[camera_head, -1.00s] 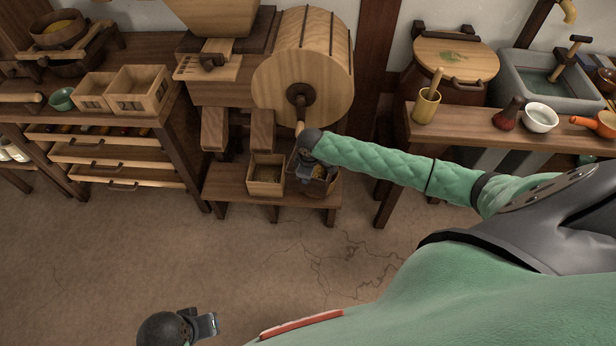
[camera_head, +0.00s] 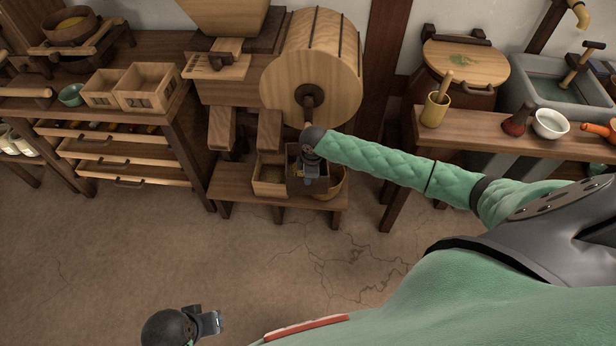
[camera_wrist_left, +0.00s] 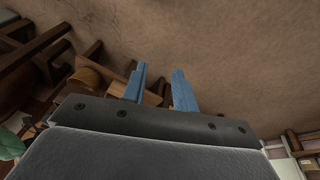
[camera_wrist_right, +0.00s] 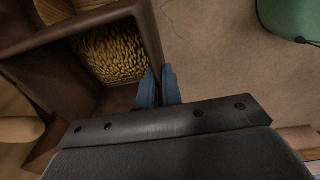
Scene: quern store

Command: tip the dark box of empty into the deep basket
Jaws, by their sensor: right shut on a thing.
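The dark box (camera_head: 294,182) is above the low bench, in front of the mill drum. My right gripper (camera_head: 310,178) is shut on its wall. In the right wrist view the box (camera_wrist_right: 28,72) looks tilted, with golden grain (camera_wrist_right: 112,50) gathered in one part; the fingers (camera_wrist_right: 160,85) pinch its rim. A round tan basket (camera_head: 336,184), apparently the deep basket, stands on the bench just right of the box, partly hidden by it. My left gripper (camera_head: 213,324) is away over the floor; its fingers (camera_wrist_left: 156,90) are apart and empty.
A light wooden box (camera_head: 268,182) stands on the low bench (camera_head: 250,200), close left of the dark box. The mill drum (camera_head: 310,70) and two wooden chutes (camera_head: 221,128) rise behind. A side table (camera_head: 470,128) stands right. The floor in front is clear.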

